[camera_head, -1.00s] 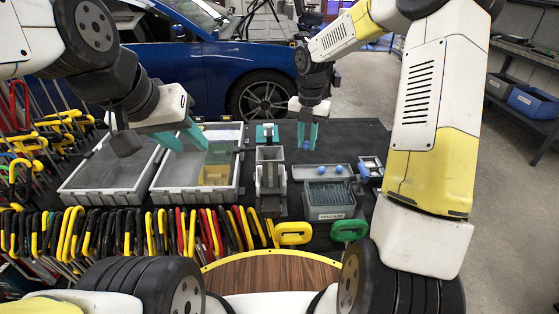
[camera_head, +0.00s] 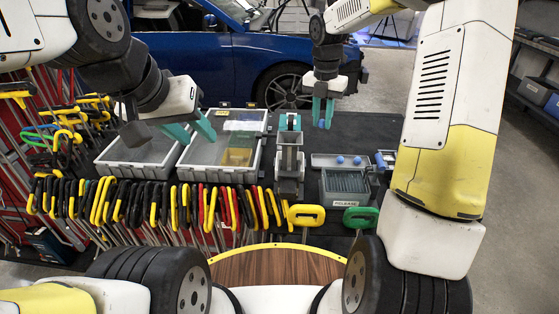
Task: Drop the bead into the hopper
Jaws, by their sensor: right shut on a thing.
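A blue bead (camera_head: 321,125) is between the teal fingertips of my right gripper (camera_head: 323,114), which is shut on it and points down above the dark bench. What looks like the hopper (camera_head: 290,160), a narrow grey unit with a teal part at its back, stands lower and to the left of this gripper. The bead is apart from it. My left gripper (camera_head: 196,133) is open, its teal fingers spread over the grey bins, and looks empty.
A tray with two blue beads (camera_head: 340,160) lies right of the hopper, behind a grey labelled box (camera_head: 345,187). Two grey bins (camera_head: 137,155) stand at left; one holds a yellow block (camera_head: 237,157). Several coloured handles line the front edge. The bench (camera_head: 365,130) is clear at back right.

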